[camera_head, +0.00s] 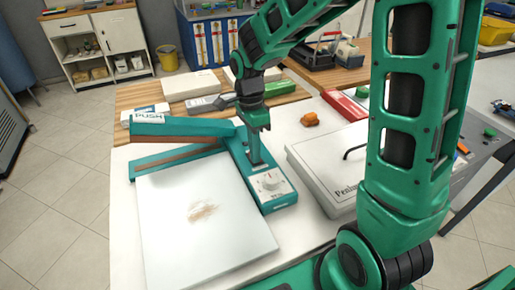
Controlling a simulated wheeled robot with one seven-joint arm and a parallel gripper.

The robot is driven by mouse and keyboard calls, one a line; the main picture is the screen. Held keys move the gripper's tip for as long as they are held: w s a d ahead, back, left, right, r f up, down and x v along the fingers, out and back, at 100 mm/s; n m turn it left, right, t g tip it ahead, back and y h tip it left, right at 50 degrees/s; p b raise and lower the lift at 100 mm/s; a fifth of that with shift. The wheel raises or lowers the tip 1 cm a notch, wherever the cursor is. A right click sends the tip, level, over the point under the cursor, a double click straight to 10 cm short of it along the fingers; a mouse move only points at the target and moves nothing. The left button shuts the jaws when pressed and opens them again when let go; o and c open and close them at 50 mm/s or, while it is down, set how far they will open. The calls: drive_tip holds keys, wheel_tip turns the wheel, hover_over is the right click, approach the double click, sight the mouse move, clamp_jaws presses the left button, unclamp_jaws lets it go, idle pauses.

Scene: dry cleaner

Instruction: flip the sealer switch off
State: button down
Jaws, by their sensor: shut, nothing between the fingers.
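The sealer (278,196) is a teal machine on the white table, with a raised arm marked PUSH (160,124) at its left and a pale control panel with a dial (268,181) at its near end. A separate switch on the panel is too small to make out, so its position cannot be told. My gripper (259,129) points down above the far part of the sealer's body, beyond the dial. It is shut and empty. Whether its tips touch the sealer cannot be told.
A white plate (205,222) with a brown smear lies left of the panel. A pale box (318,170) stands right of it, partly behind my arm. An orange lump (310,119) and a red box (343,106) lie farther back. White boxes (191,85) lie on the wooden top behind.

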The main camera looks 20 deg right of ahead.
drive_tip(key=shift+w, duration=0.15)
drive_tip(key=shift+w+r, duration=0.3)
drive_tip(key=shift+w, duration=0.35)
wheel_tip(320, 180, up, 14)
drive_tip(key=s, duration=0.2)
drive_tip(key=shift+s+f, duration=0.15)
drive_tip(key=shift+s, duration=0.15)
idle(0.6)
drive_tip(key=s+d+f+n, duration=0.2)
drive_tip(key=s+d+n, duration=0.1)
drive_tip(key=s+d, duration=0.3)
drive_tip(key=s+d+f+n+t, duration=0.1)
drive_tip(key=s+d+f+n, duration=0.1)
drive_tip(key=s+d+n, duration=0.2)
drive_tip(key=s+d+f+n, duration=0.2)
drive_tip(key=s+d+n, duration=0.2)
drive_tip(key=s+d, duration=0.4)
drive_tip(key=s, duration=0.4)
drive_tip(key=shift+d+t, duration=0.4)
drive_tip(key=shift+n, duration=0.3)
